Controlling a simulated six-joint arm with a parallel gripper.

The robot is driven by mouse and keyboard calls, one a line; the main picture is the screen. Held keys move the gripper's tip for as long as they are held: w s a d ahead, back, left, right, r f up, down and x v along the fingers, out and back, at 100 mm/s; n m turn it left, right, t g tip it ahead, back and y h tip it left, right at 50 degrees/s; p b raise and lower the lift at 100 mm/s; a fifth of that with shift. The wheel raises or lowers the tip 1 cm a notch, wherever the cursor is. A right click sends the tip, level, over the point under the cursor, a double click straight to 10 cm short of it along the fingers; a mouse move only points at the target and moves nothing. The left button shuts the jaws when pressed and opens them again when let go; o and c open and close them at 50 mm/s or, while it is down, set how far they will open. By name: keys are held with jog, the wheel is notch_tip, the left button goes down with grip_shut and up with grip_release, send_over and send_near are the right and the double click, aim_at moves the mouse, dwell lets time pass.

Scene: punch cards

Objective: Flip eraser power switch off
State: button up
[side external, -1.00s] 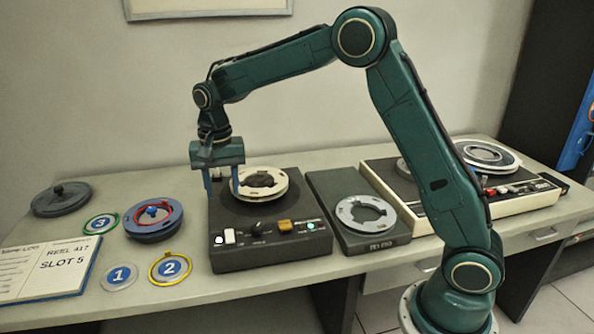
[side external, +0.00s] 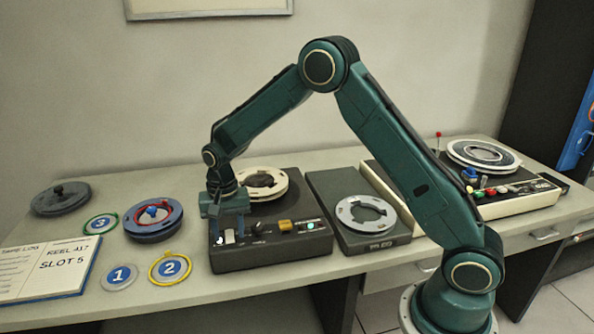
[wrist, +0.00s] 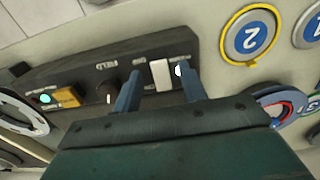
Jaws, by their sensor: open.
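The eraser (side external: 300,247) is a dark box with a pale reel (side external: 275,186) on top. Its front panel has a white rocker switch (side external: 229,237), a dark knob, an amber button and a lit green-cyan lamp (side external: 311,226). My gripper (side external: 228,239) is open and low over the left end of this panel. I cannot tell if the fingers touch the panel.
Numbered discs 1 (side external: 119,276), 2 (side external: 170,268) and 3 (side external: 100,224) lie left of the eraser, with a blue reel (side external: 153,221) and a log board (side external: 50,270). A dark unit with a reel (side external: 365,213) stands close on the right, then a cream-edged tape deck (side external: 520,203).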

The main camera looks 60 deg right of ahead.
jog(key=shift+f, duration=0.3)
jog(key=shift+c, duration=0.2)
grip_shut()
jog(key=shift+w, duration=0.1)
jog(key=shift+w+d+g+y, duration=0.1)
jog(key=shift+w+g+y, duration=0.05)
jog(key=shift+g+y, duration=0.45)
jog(key=shift+w+d+g+y, duration=0.1)
jog(key=shift+g+y, duration=0.4)
jog(key=shift+y, duration=0.1)
jog(key=shift+w+d+g+y, duration=0.1)
jog(key=shift+g+y, duration=0.5)
jog(key=shift+g, duration=0.1)
jog(key=shift+o, duration=0.2)
grip_release()
jog(key=shift+d, duration=0.1)
